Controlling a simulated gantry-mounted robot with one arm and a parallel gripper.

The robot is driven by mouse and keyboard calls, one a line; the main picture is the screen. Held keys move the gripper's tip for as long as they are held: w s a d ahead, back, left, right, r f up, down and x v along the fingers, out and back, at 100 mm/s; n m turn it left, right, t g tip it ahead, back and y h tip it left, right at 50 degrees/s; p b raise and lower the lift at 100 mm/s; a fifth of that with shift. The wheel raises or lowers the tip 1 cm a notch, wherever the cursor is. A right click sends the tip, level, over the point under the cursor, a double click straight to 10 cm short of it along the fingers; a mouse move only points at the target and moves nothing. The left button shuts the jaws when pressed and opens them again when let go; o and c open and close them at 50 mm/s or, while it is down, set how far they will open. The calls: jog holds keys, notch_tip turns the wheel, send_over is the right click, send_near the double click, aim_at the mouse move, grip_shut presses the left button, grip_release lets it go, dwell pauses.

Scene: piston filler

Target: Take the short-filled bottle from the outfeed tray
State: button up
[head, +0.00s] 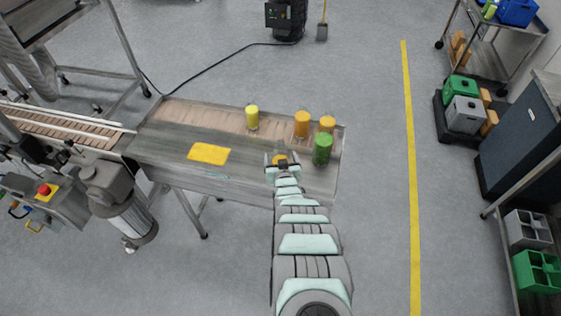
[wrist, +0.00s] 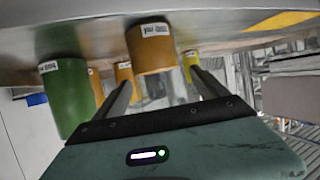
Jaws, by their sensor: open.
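My gripper (head: 282,164) is open at the near side of the outfeed tray (head: 250,188). An orange bottle (head: 280,159) stands just beyond it, partly hidden by the gripper. In the wrist view, which shows the scene upside down, this orange bottle (wrist: 150,50) lies ahead, roughly between the open fingers (wrist: 160,80). Its orange part looks short, with a clear section beyond it. A green bottle (head: 322,150) stands to the right, with more colour over its height in the wrist view (wrist: 65,100). Two orange bottles (head: 302,123) (head: 327,124) and a yellow bottle (head: 252,116) stand farther back.
A yellow plate or marking (head: 209,153) lies on the tray left of my gripper. A conveyor (head: 60,122) joins the tray at the left. The green bottle is the close neighbour on the right. Floor right of the tray is clear to a yellow line (head: 410,170).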

jog(key=shift+b+x, duration=0.55)
jog(key=shift+x, duration=0.65)
jog(key=shift+w+f, duration=0.2)
jog(key=shift+w, duration=0.1)
jog(key=c, duration=1.7)
